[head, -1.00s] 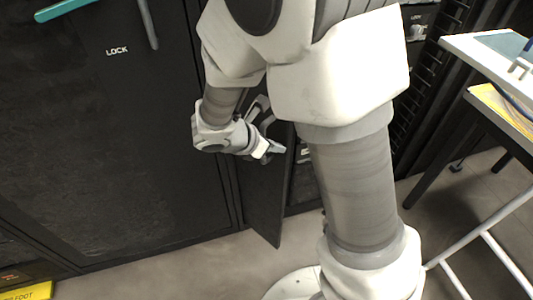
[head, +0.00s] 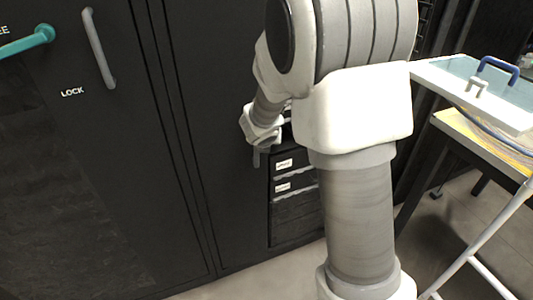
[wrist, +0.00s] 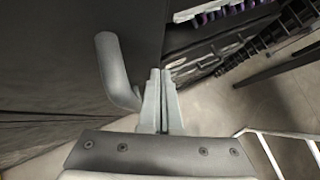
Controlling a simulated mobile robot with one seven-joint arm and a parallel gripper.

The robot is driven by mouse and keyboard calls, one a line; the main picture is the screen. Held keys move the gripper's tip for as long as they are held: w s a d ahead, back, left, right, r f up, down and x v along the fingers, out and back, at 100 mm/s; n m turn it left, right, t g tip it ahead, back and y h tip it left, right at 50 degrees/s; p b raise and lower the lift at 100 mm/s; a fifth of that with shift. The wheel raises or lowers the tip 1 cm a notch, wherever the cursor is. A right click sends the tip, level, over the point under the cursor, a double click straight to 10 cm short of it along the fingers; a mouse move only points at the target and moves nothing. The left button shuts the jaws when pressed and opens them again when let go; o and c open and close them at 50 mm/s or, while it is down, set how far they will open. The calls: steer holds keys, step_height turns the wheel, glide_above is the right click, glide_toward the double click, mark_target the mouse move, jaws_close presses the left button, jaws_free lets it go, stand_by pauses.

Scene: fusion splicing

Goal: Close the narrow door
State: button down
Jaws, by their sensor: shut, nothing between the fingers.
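The narrow door (head: 222,150) is a tall dark panel in the head view, between the wide cabinet door and the drawers. It looks about in line with the cabinet front; I cannot tell whether it is fully shut or latched. A curved grey handle (wrist: 113,70) stands out from the dark door surface in the wrist view. My gripper (wrist: 160,74) is shut and empty, with its fingertips just right of this handle and close to the panel's right edge. In the head view my arm hides the fingers and part of the door's upper right.
Black drawers with white labels (head: 293,190) are right of the narrow door. The wide door (head: 80,180) at left bears a grey handle (head: 98,48) and a teal handle (head: 28,42). A table with a tray (head: 480,90) stands at right.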

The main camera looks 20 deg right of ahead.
steer(key=w, duration=0.3)
steer(key=shift+w+d+r+p, duration=0.15)
steer(key=shift+w+p, duration=0.15)
steer(key=shift+p, duration=0.05)
stand_by(0.3)
steer(key=shift+s, duration=0.15)
